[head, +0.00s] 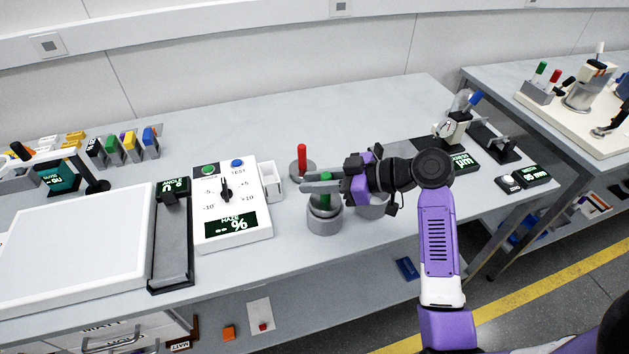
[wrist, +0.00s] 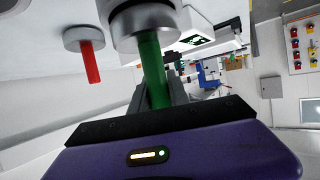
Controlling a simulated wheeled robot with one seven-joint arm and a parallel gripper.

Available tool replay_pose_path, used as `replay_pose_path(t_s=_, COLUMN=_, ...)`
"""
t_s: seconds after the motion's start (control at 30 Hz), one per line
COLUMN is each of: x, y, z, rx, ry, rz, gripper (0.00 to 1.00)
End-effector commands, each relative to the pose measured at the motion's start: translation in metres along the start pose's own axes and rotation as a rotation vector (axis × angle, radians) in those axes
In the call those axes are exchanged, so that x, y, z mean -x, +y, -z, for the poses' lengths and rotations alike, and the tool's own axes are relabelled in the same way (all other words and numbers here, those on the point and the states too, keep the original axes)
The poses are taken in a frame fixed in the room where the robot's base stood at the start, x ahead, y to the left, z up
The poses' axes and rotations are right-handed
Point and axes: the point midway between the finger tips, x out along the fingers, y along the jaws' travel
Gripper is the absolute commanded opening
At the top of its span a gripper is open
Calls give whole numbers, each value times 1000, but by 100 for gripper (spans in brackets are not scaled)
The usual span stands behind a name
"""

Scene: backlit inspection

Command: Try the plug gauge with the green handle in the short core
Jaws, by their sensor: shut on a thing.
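My gripper (head: 316,182) is shut on the green handle (head: 326,178) of a plug gauge. The handle also shows between the fingers in the wrist view (wrist: 152,68). The gauge stands upright at the mouth of a grey cylindrical core (head: 324,226). I cannot tell how deep the gauge sits in it. A second grey core (head: 372,210) stands just to the right, partly hidden by my wrist, so I cannot compare their heights. A plug gauge with a red handle (head: 302,158) stands on the bench behind and left; it shows in the wrist view (wrist: 88,62).
A white haze meter (head: 231,190) and a small white open box (head: 271,182) stand left of the cores. A dial gauge stand (head: 455,125) is at the right end of the bench (head: 290,120). The bench behind the red handle is clear.

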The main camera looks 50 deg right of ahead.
Motion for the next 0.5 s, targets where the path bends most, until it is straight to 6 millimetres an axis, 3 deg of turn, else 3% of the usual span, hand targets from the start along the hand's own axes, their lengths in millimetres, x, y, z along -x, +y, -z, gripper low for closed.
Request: replay_pose_path(t_s=0.5, x=8, y=0, z=20, rx=3, ry=2, rz=-1, gripper=0)
